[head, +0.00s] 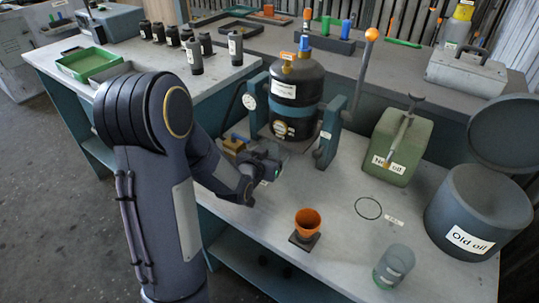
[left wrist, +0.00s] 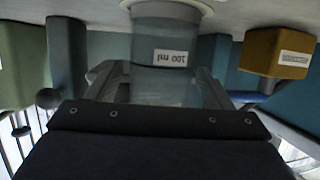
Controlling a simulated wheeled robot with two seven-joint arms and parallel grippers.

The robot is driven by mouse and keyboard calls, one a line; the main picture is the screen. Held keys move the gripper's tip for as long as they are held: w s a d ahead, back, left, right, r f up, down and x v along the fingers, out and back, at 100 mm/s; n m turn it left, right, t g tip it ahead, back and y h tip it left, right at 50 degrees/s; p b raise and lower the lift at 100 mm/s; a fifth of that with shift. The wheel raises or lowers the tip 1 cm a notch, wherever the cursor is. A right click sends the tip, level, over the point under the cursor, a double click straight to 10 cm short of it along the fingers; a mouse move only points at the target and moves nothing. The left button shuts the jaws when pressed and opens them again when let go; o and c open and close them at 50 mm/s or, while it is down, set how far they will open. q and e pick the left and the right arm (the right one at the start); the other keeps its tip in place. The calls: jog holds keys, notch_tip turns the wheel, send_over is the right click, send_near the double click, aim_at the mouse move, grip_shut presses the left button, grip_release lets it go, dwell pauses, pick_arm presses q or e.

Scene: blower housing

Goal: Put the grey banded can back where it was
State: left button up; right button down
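A grey can with a greenish band (head: 393,266) stands upright near the front right of the bench. A thin black ring (head: 368,208) is marked on the bench behind it and is empty, with a small label beside it. My left gripper (head: 266,170) is low over the bench by the blower housing (head: 297,90), well left of the can. In the left wrist view, which is upside down, a translucent cup labelled "100 ml" (left wrist: 165,35) stands between its fingers (left wrist: 165,88). Whether they press on the cup is unclear. My right gripper is out of view.
An orange cup on a dark base (head: 307,222) stands left of the ring. A green "oil" canister (head: 396,145) stands behind the ring, and an "Old oil" drum (head: 475,205) stands to the right. A small yellow-brown box (left wrist: 277,52) is near the gripper.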

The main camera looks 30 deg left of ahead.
pick_arm(q)
jog(key=shift+s+r, duration=0.15)
jog(key=shift+s, duration=0.05)
jog(key=s+d+r+g+h, duration=0.1)
jog(key=s+d+r+g, duration=0.1)
jog(key=s, duration=0.7)
jog(key=s+d+r+g+h+p, duration=0.1)
jog(key=s+d, duration=0.4)
jog(key=s, duration=0.5)
jog(key=s+d+r+g+h, duration=0.3)
jog(key=s+d+r+g, duration=0.1)
jog(key=s, duration=0.5)
jog(key=shift+s+d+r+g, duration=0.15)
jog(key=shift+s+d+g, duration=0.2)
jog(key=shift+g, duration=0.45)
jog(key=shift+p, duration=0.3)
